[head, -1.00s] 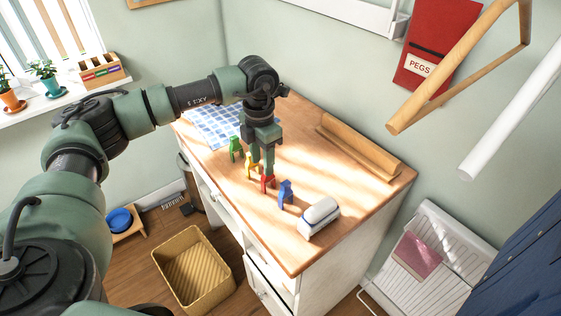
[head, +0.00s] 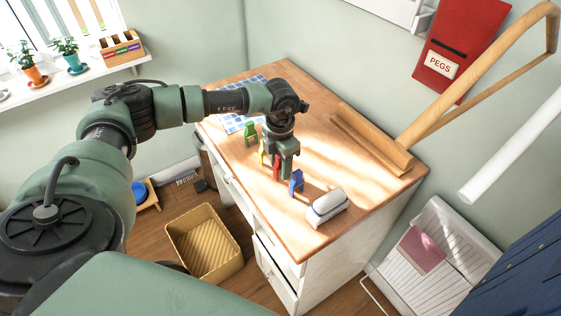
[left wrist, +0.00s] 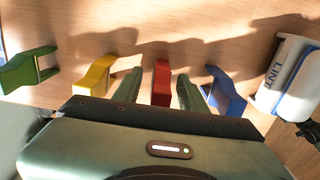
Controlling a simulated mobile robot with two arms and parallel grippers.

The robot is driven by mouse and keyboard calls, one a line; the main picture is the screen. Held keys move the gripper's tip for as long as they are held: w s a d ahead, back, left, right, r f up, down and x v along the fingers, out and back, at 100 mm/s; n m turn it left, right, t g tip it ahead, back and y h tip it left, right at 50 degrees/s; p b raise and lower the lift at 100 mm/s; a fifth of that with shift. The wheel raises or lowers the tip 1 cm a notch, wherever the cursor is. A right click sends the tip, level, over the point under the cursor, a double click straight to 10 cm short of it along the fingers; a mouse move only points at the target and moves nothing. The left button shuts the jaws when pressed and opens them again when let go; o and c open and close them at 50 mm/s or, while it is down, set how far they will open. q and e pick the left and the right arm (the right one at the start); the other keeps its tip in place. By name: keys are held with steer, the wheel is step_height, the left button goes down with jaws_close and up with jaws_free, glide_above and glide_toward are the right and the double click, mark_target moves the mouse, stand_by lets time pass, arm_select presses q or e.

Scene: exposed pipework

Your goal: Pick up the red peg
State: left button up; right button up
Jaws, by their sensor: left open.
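In the left wrist view the red peg (left wrist: 162,82) lies between the two open fingers of my left gripper (left wrist: 159,91), with a gap on each side. The yellow peg is just left of the fingers and the blue peg just right. My right gripper is not seen.
A white lint roller (head: 327,207) lies right of the blue peg. A blue checked cloth (head: 240,118) is at the worktop's far left. A red pegs bag (head: 455,50) hangs on the wall; a basket (head: 204,250) stands on the floor.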

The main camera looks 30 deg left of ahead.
arm_select(q)
jaws_close()
